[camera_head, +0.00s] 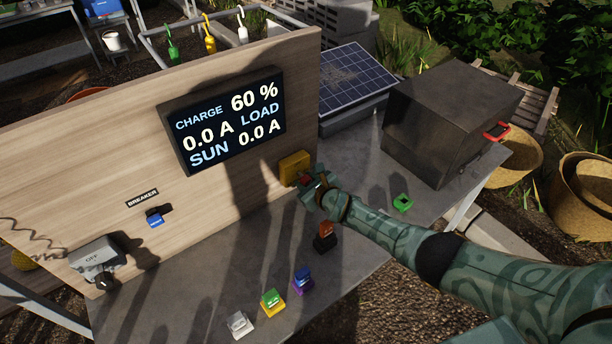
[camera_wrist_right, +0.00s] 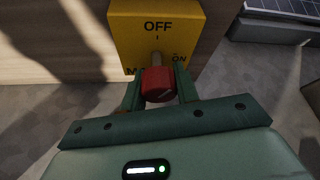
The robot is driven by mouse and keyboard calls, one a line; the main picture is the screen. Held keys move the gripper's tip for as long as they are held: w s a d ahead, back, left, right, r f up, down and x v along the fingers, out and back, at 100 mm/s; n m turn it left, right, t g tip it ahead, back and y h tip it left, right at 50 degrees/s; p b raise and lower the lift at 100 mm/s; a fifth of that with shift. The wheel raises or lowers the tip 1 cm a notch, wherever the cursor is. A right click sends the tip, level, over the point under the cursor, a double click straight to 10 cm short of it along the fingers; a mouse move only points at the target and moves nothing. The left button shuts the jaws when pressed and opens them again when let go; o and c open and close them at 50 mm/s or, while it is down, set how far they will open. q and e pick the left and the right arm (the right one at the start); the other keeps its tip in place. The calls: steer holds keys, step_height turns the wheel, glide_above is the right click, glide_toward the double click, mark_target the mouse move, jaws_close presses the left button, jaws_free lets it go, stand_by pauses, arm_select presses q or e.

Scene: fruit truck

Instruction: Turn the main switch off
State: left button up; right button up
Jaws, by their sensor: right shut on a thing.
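The main switch is a yellow box (camera_head: 294,167) on the right end of the wooden panel. In the right wrist view its yellow face (camera_wrist_right: 120,28) reads OFF at the top and ON at the right, with part of another word hidden lower left. My right gripper (camera_head: 311,184) is at the switch, its two green fingers on either side of the red knob (camera_wrist_right: 158,84), shut on it. My left gripper is not in view.
A display (camera_head: 225,120) reads charge 60 %, load 0.0 A and sun 0.0 A. A grey box (camera_head: 97,256) marked OFF and a blue breaker (camera_head: 154,216) are at the left. Several coloured blocks stand along the table's front. A dark box (camera_head: 440,120) stands at the right.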

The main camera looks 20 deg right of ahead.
steer(key=shift+n+t+h+p, duration=0.3)
steer(key=shift+n+h, duration=0.2)
steer(key=shift+n, duration=0.4)
steer(key=shift+d+n+t+h, duration=0.1)
steer(key=shift+n+t+h, duration=0.4)
steer(key=shift+n, duration=0.5)
steer(key=o, duration=1)
steer(key=shift+c, duration=0.2)
steer(key=shift+r, duration=0.1)
